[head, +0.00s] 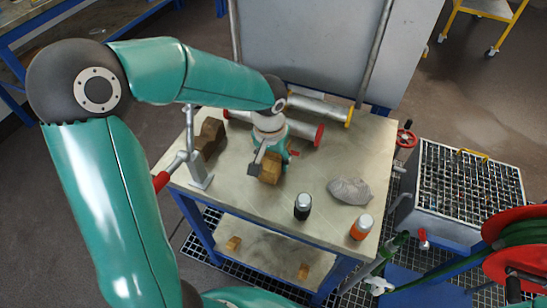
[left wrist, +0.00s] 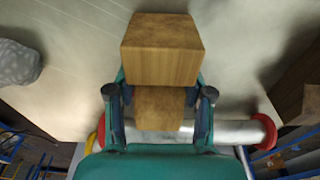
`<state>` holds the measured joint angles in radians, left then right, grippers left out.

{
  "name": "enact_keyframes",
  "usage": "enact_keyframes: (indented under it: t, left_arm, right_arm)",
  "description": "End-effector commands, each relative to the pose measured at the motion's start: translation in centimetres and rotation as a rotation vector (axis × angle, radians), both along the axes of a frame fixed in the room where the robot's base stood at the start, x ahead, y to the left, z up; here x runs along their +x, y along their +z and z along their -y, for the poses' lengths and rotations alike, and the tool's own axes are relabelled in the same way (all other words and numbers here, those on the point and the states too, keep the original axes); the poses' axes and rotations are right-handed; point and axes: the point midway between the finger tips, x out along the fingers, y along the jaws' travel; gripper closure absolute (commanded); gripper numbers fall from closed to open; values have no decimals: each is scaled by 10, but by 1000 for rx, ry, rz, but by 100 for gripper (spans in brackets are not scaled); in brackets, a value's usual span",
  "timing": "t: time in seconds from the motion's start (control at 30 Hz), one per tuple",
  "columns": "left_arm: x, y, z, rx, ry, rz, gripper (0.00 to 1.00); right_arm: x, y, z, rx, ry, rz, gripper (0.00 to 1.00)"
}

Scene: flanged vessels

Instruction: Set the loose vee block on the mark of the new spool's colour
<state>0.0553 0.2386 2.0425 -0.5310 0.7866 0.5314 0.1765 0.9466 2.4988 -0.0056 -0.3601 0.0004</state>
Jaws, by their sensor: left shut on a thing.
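My left gripper (head: 262,157) is shut on a wooden vee block (head: 271,168), above the middle of the bench top; I cannot tell whether the block touches it. The left wrist view shows the vee block (left wrist: 160,50) between the fingers. A second brown block (head: 208,138) stands at the bench's left side. A spool with red flanges (head: 302,131) lies behind my gripper, partly hidden by it. Behind that lies a spool with a yellow flange (head: 320,109). My right gripper is not in view.
A clamp with a red handle (head: 194,165) stands at the bench's left edge. A grey rag (head: 350,190), a black bottle (head: 303,207) and an orange bottle (head: 361,228) stand to the right. The bench top (head: 245,202) is clear in front of the block.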

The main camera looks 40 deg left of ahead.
Motion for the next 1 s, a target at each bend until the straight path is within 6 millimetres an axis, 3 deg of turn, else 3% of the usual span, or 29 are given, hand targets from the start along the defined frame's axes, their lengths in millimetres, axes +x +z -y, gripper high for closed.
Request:
enact_keyframes:
  t: [0.47,0.5,0.63,1.0]
  left_arm:
    - [0,-7,0,0,0,1,88]
    - [0,-5,-1,0,1,1,42]
    - [0,-5,-1,0,1,0,20]
    - [-1,-4,-1,0,1,0,19]
  right_arm:
    - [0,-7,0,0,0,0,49]
    - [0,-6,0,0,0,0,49]
    - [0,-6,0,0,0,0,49]
    - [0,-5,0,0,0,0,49]
